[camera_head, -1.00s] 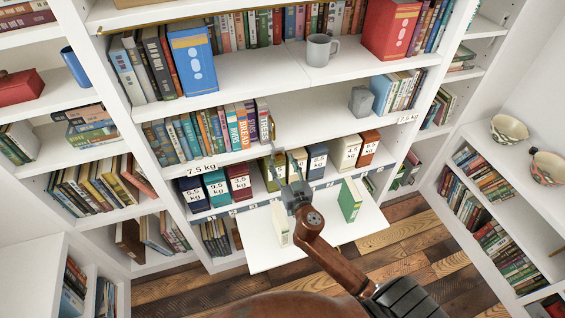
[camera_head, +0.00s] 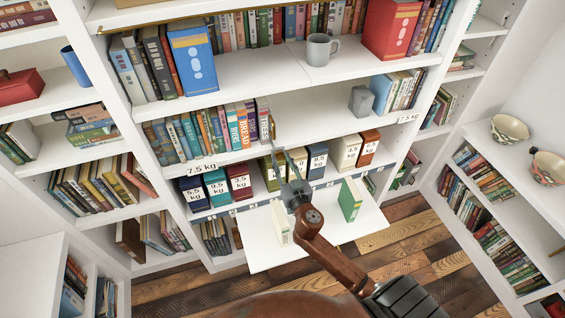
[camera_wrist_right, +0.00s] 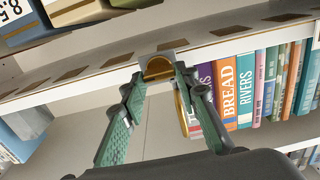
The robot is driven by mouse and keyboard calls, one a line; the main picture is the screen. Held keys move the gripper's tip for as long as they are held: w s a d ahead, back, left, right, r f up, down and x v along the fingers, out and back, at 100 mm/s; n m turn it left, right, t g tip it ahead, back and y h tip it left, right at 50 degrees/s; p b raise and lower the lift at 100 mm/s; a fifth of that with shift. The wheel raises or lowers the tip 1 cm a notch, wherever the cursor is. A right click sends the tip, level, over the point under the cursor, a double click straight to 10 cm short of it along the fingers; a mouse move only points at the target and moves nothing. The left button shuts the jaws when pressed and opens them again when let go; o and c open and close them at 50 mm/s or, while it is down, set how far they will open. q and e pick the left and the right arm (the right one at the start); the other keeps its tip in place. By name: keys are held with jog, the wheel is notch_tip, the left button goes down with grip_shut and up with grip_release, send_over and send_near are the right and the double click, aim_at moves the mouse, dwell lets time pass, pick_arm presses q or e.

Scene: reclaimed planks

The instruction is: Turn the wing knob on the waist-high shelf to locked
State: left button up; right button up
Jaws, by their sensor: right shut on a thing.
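The wing knob (camera_wrist_right: 158,69) shows in the right wrist view as a small rounded brass piece with a grey surround, at the edge of the shelf board. My right gripper (camera_wrist_right: 161,74) has a fingertip on each side of it and is shut on it. In the head view my right gripper (camera_head: 282,157) reaches up to the front of the waist-high shelf (camera_head: 316,128), and its fingers hide the knob there. The knob's lock marking cannot be made out. My left gripper is not in view.
Books (camera_head: 222,130) stand on the shelf left of my right gripper, with a brass-coloured upright at their end. Weight-labelled boxes (camera_head: 238,180) line the level below. A white panel (camera_head: 262,250) juts out underneath, holding a green book (camera_head: 350,199).

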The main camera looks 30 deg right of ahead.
jog(key=shift+n, duration=0.4)
jog(key=n, duration=0.4)
jog(key=shift+a+p, duration=0.1)
jog(key=shift+p, duration=0.25)
jog(key=n, duration=0.4)
jog(key=shift+p, duration=0.4)
jog(key=n+p, duration=0.1)
jog(key=n, duration=0.4)
jog(key=shift+a, duration=0.1)
jog(key=shift+f+n+p, duration=0.15)
jog(key=shift+n+p, duration=0.15)
jog(key=shift+n, duration=1.7)
jog(key=o, duration=1.1)
jog(key=shift+o, duration=0.2)
